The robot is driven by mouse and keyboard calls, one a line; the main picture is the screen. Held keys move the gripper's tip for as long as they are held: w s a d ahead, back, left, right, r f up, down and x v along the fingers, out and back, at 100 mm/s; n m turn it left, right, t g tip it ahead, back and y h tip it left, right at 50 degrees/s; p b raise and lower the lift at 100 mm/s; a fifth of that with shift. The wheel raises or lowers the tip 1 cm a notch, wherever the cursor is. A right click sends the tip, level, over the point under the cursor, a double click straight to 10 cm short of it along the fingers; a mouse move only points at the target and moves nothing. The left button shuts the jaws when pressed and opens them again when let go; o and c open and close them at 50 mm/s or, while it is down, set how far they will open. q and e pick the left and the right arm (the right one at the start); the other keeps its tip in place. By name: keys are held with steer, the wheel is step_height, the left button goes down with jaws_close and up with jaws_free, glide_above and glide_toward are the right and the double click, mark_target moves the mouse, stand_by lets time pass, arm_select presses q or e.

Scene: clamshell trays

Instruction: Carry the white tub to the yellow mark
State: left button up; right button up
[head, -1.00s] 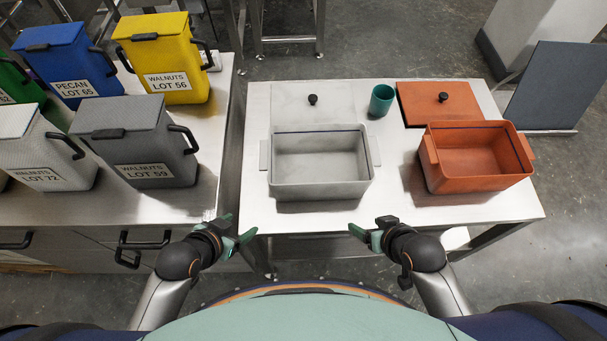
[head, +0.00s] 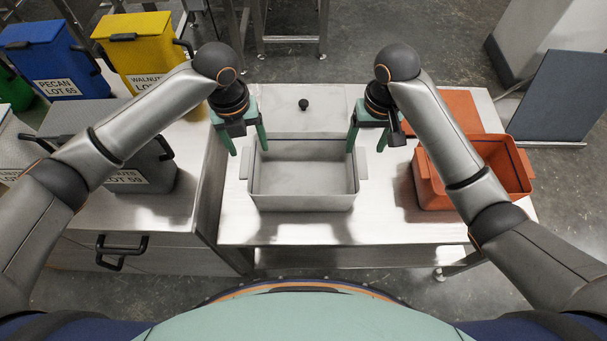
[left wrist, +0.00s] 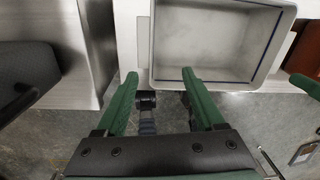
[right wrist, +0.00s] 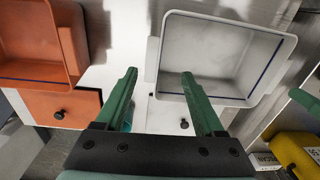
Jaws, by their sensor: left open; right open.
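The white tub (head: 305,202) is an open, empty rectangular box with a side handle at each end and a dark blue line inside. It stands upright on the metal table. My left gripper (head: 248,151) is open above its left handle (head: 243,165). My right gripper (head: 371,150) is open above its right handle (head: 362,164). Both look clear of the handles. The tub also shows in the left wrist view (left wrist: 158,50) and the right wrist view (right wrist: 222,97). I see no yellow mark in any view.
An orange tub (head: 432,196) stands close on the right, partly behind my right arm, with an orange lid (head: 458,105) behind it. A white lid (head: 285,118) with a black knob lies behind the white tub.

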mark_target(246, 162)
arm_select(q)
steer(key=shift+w+a+r+m+y, duration=0.3)
steer(key=shift+w+a+r+m, duration=0.65)
steer(key=shift+a, duration=0.15)
arm_select(e)
steer(key=shift+w+d+r, duration=0.2)
steer(key=shift+w+r, duration=0.2)
steer(key=shift+r, duration=0.05)
steer(key=shift+w+d+r, duration=0.2)
steer(key=shift+w+r, duration=0.15)
steer(key=shift+r, duration=0.1)
steer(key=shift+f, duration=0.1)
arm_select(q)
step_height(246, 162, down, 13)
steer(key=shift+r, duration=0.2)
arm_select(e)
step_height(246, 162, down, 12)
steer(key=shift+f, duration=0.2)
arm_select(q)
steer(key=shift+c, duration=0.2)
arm_select(e)
steer(key=shift+c, duration=0.3)
arm_select(q)
jaws_close()
arm_select(e)
jaws_close()
arm_select(q)
steer(key=shift+r, duration=0.1)
